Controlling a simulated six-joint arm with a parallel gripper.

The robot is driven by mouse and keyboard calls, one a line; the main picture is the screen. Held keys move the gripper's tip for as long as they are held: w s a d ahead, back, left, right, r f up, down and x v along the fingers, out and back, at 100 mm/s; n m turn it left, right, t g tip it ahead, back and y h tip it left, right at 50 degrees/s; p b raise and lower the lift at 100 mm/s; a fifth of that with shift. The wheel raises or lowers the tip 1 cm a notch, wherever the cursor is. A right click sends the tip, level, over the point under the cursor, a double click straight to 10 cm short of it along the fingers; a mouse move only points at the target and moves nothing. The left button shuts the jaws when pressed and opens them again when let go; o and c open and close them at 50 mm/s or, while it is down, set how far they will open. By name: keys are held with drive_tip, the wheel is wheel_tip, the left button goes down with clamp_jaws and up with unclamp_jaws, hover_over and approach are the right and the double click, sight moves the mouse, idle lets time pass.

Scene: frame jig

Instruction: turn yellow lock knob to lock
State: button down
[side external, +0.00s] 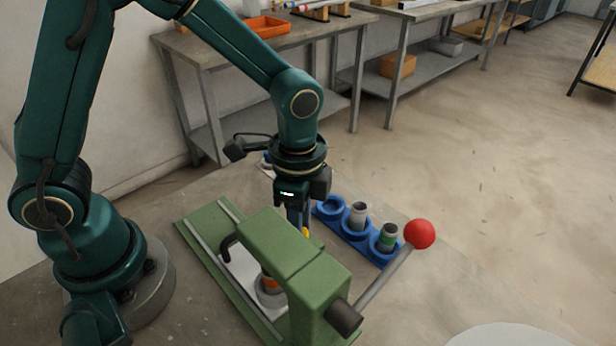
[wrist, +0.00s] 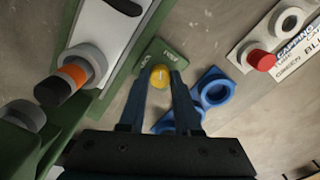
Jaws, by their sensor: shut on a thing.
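The yellow lock knob (wrist: 160,77) sits on a small green plate (wrist: 166,54) with white lettering at the edge of the green jig. My gripper (wrist: 158,82) is shut on the yellow knob, with a finger on each side of it in the wrist view. In the side view my gripper (side external: 300,228) points down behind the green press frame (side external: 285,250), and only a bit of the yellow knob (side external: 305,232) shows. The exact turn of the knob is too small to tell.
A blue holder (side external: 355,236) with round sockets, some holding grey cylinders, stands beside the jig. A lever with a red ball (side external: 419,234) sticks out from the press. A grey cylinder with an orange band (side external: 270,285) sits under the press. A labelled white panel (wrist: 268,45) has a red button.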

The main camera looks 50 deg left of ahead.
drive_tip(key=n, duration=0.6)
drive_tip(key=shift+r+n, duration=0.1)
drive_tip(key=shift+n, duration=0.2)
drive_tip(key=n, duration=0.5)
drive_tip(key=shift+n, duration=0.3)
drive_tip(key=c, duration=0.6)
unclamp_jaws()
drive_tip(key=shift+r, duration=2.55)
